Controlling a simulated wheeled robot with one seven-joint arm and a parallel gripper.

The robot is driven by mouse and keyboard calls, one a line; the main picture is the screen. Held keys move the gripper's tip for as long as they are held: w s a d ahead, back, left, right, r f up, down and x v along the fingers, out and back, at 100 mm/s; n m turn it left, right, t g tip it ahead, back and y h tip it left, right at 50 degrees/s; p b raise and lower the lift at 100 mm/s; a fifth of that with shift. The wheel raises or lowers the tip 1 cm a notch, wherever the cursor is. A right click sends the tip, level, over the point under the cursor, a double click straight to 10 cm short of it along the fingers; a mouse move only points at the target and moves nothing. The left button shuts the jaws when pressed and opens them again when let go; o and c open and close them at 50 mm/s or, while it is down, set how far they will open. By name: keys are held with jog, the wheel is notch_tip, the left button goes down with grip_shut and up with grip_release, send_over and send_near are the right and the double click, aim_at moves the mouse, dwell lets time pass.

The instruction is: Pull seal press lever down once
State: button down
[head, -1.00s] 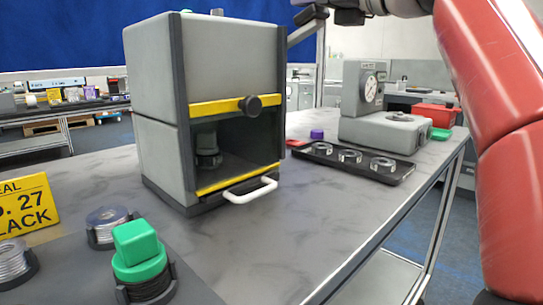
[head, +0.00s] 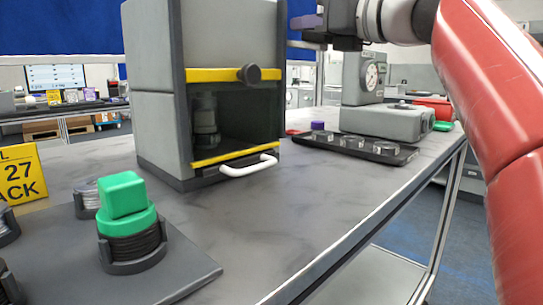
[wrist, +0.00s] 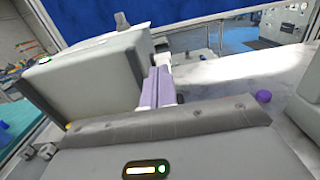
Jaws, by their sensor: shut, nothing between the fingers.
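The fingers also show in the wrist view (wrist: 158,82), together and empty, close to the press's side. I cannot clearly make out the press lever; it is hidden or out of frame now.
A green-capped black coil (head: 128,220) stands in a holder at the front left, near a yellow sign (head: 22,178). A dark tray (head: 355,147) with several round parts and a grey gauge device (head: 380,120) are at the back right.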

notch_tip(320, 180, down, 2)
jog(key=shift+w+f+b, duration=0.1)
jog(key=shift+f+b, duration=0.1)
jog(key=shift+b, duration=0.35)
notch_tip(320, 180, up, 10)
jog(key=p, duration=1)
jog(key=shift+f, duration=0.25)
jog(key=shift+r+p, duration=0.45)
jog(key=shift+r, duration=0.45)
jog(key=shift+r, duration=0.1)
notch_tip(320, 180, up, 4)
jog(key=shift+f, duration=0.1)
